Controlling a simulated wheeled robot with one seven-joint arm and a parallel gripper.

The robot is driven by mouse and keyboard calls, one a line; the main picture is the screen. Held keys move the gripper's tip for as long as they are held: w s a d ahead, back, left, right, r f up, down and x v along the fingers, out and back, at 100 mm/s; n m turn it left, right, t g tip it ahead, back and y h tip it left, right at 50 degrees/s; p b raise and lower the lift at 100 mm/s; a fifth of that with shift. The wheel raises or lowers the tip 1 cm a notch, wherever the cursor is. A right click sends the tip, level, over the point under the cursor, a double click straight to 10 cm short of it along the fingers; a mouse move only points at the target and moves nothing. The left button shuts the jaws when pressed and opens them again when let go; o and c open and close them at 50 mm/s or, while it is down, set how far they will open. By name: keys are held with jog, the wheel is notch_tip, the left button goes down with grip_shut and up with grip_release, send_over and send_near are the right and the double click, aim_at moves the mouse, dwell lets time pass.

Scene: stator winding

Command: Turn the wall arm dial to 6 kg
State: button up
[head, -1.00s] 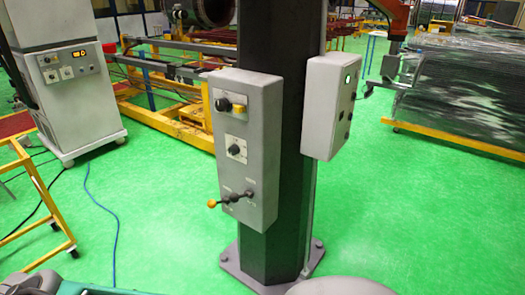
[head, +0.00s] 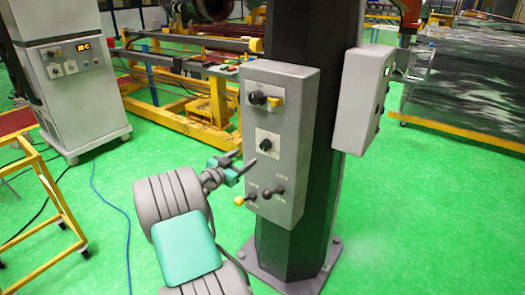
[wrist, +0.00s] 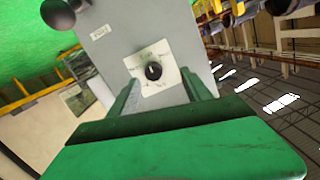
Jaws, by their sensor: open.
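The dial (head: 266,145) is a small black knob on a white square plate, on the front of a grey control box fixed to a dark column. In the wrist view the dial (wrist: 153,72) sits ahead of my gripper (wrist: 160,95), roughly between its two green fingers. In the head view my gripper (head: 246,164) is open and empty, just left of the box and a little below the dial. It appears apart from the dial. The scale marks on the plate are too small to read.
Above the dial are a larger black knob (head: 258,98) and a yellow part (head: 277,101). Below are a yellow-knobbed lever (head: 240,200) and a dark-knobbed lever (head: 267,195). A second grey box (head: 362,100) is on the column's right.

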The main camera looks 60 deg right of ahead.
aim_at(263, 147)
jog(key=shift+m+g+h, duration=0.4)
jog(key=shift+h, duration=0.2)
jog(key=s+d, duration=0.1)
jog(key=d, duration=0.1)
jog(key=s+d+p, duration=0.1)
jog(key=d, duration=0.2)
jog(key=s+d+p, duration=0.1)
jog(key=d, duration=0.2)
jog(key=shift+s+d+r, duration=0.15)
jog(key=shift+d+r, duration=0.05)
jog(key=shift+d+f, duration=0.1)
jog(key=shift+d, duration=0.5)
jog(key=shift+c, duration=0.4)
grip_shut()
